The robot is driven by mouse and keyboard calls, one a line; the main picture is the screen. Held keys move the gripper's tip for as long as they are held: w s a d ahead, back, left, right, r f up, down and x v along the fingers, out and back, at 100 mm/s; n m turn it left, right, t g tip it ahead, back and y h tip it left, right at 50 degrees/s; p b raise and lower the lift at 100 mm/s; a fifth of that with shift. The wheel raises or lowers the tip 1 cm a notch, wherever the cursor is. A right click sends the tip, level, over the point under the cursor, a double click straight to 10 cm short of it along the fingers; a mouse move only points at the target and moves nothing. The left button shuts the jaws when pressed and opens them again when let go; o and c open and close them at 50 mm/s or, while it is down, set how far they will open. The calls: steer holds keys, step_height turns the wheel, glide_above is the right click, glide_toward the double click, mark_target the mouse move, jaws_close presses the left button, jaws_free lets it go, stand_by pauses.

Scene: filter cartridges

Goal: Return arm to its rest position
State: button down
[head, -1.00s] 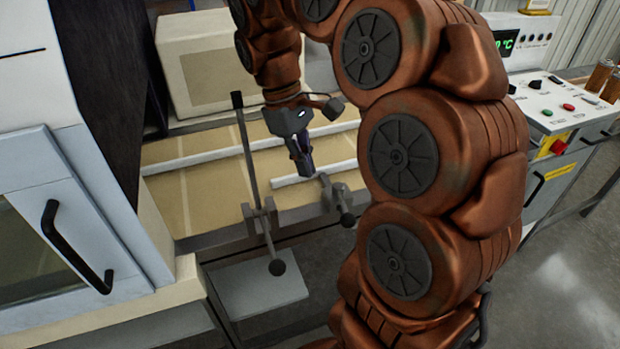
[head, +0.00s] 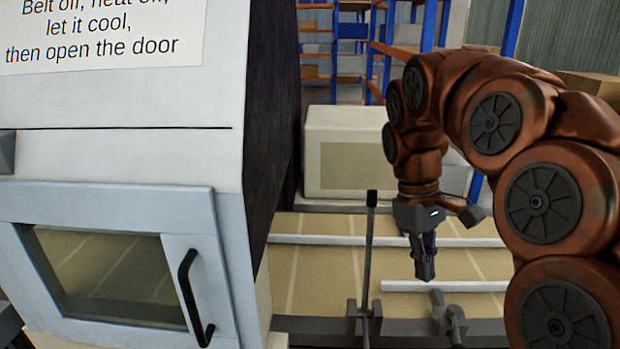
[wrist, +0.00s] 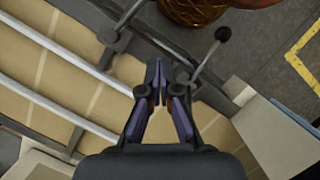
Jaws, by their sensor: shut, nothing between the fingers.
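My gripper (head: 425,268) points down over the tan belt (head: 310,262) in the head view, at the end of my copper-coloured arm. Its fingers are together with nothing between them. In the wrist view my gripper (wrist: 158,75) shows its dark fingers meeting at the tips above the belt. No filter cartridge can be made out.
A white cabinet (head: 125,165) with a windowed door and black handle (head: 190,295) stands at the left. An upright lever (head: 369,255) and a second, shorter lever (head: 450,315) stand at the belt's front edge. White rails (head: 340,240) cross the belt. Blue-orange shelving (head: 395,48) stands behind.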

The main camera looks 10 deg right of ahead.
steer(key=s+a+f+m+p, duration=0.1)
steer(key=s+a+f, duration=0.2)
steer(key=s, duration=0.3)
steer(key=s+a+f+m+t+p, duration=0.1)
steer(key=s+a+f+m+p, duration=0.1)
steer(key=s, duration=0.4)
steer(key=s+a+f+m+y+p, duration=0.1)
steer(key=s+a+f, duration=0.2)
steer(key=s+a, duration=0.2)
steer(key=shift+s+f, duration=0.35)
steer(key=shift+s, duration=0.45)
steer(key=shift+d+m, duration=0.1)
steer(key=shift+m, duration=0.2)
